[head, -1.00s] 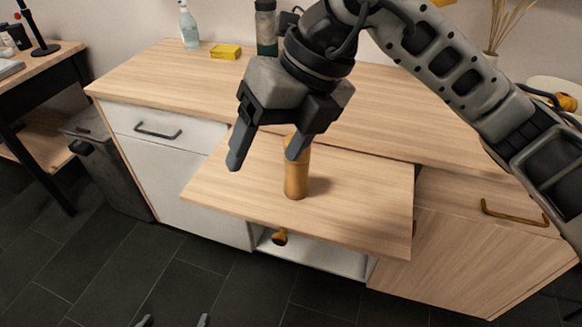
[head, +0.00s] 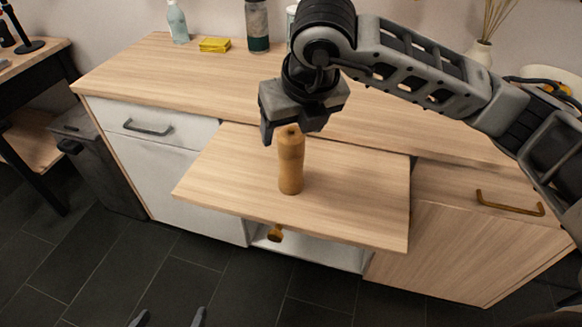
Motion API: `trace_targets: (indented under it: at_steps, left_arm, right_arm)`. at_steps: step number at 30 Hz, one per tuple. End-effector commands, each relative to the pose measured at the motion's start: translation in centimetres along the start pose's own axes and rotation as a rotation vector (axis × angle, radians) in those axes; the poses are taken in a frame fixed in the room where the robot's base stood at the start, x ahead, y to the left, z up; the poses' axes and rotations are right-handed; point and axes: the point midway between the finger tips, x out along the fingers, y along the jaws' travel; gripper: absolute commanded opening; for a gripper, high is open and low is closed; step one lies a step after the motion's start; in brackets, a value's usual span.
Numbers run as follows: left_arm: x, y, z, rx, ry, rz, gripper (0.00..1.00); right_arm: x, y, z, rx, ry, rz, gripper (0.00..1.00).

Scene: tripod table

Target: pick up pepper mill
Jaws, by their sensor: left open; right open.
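The pepper mill (head: 291,165) is a light-brown wooden turned cylinder with a small knob on top. It stands upright on the pull-out wooden board (head: 235,182) in front of the counter. My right gripper (head: 286,132) is open at the top of the mill, its body above and behind it in the picture. One finger shows just left of the mill's knob; the other is hard to make out. I cannot tell whether the gripper touches the mill. My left gripper (head: 169,318) is open and empty, with only its fingertips showing at the bottom edge, over the floor.
On the counter (head: 150,80) stand a spray bottle (head: 177,22), a yellow sponge pack (head: 214,45) and a dark bottle (head: 257,27) at the back. A vase (head: 481,50) stands back right. A bin (head: 95,165) is at left. The board around the mill is clear.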

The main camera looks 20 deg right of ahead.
Motion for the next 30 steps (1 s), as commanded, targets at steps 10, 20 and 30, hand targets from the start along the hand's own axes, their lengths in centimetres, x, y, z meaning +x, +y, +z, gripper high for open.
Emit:
trace_targets:
  at_steps: [10,20,30]
  left_arm:
    - [-0.3,-0.1,-0.2,0.010,-0.011,-0.006,0.89]
    - [-0.1,-0.1,0.1,0.011,-0.016,-0.007,0.89]
    - [-0.2,-0.1,-0.2,0.012,-0.009,-0.006,0.89]
  right_arm:
    - [4.5,-0.3,0.1,0.000,0.004,-0.001,0.70]
    - [4.9,-0.3,0.1,-0.001,0.002,0.000,0.53]
    - [4.8,-0.3,0.1,0.000,0.000,0.001,0.01]
